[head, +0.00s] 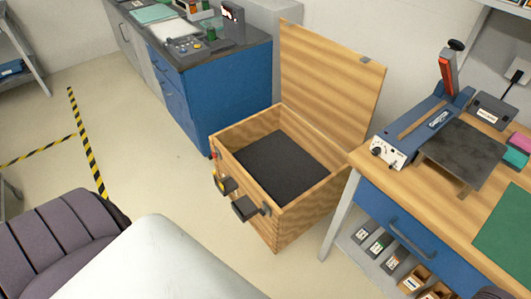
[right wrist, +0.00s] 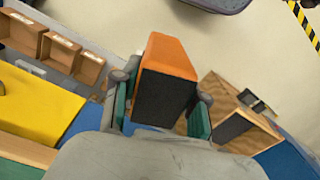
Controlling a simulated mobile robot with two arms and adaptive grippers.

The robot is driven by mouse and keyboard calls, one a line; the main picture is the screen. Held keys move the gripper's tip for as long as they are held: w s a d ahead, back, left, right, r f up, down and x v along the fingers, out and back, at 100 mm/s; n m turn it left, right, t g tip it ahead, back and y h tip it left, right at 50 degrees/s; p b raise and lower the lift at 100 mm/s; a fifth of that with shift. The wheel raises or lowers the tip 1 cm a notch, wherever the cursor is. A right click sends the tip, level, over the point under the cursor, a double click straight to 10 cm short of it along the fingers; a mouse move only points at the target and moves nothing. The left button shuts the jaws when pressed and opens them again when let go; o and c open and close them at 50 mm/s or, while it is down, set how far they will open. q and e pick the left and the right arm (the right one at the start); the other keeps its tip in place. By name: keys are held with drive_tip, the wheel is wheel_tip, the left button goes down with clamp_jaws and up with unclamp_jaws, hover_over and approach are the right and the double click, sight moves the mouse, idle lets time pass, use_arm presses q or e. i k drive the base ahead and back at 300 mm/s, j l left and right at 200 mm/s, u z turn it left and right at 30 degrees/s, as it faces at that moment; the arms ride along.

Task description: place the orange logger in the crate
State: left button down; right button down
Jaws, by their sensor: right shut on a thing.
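The orange logger (right wrist: 168,57), a block with an orange face and a dark face, is in my right gripper (right wrist: 161,92) in the right wrist view. The fingers are shut on its two sides. The wooden crate (head: 290,212) stands on the floor in the middle of the head view, its lid (head: 325,82) tilted up at the back. Its dark inner floor looks bare. A wooden box that looks like the crate shows right of the logger in the right wrist view (right wrist: 209,92). Neither the logger nor my grippers can be made out in the head view.
A wooden-topped bench (head: 462,200) with a blue press-like device (head: 432,118) stands right of the crate. A blue cabinet (head: 215,88) stands behind it at left. A purple-grey seat (head: 55,240) is at lower left. Floor left of the crate is clear.

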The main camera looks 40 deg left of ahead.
sight(269, 173)
drive_tip(key=i+j, duration=0.1)
drive_tip(key=j, duration=0.3)
drive_tip(key=i+j+u, duration=0.1)
drive_tip(key=j, duration=0.3)
drive_tip(key=i+j, duration=0.15)
drive_tip(key=j, duration=0.25)
drive_tip(key=i+j+u, duration=0.1)
drive_tip(key=j, duration=0.25)
drive_tip(key=i+j, duration=0.2)
drive_tip(key=j, duration=0.2)
drive_tip(key=i+j+u, duration=0.15)
drive_tip(key=j, duration=0.25)
drive_tip(key=i+j, duration=0.15)
drive_tip(key=j, duration=0.2)
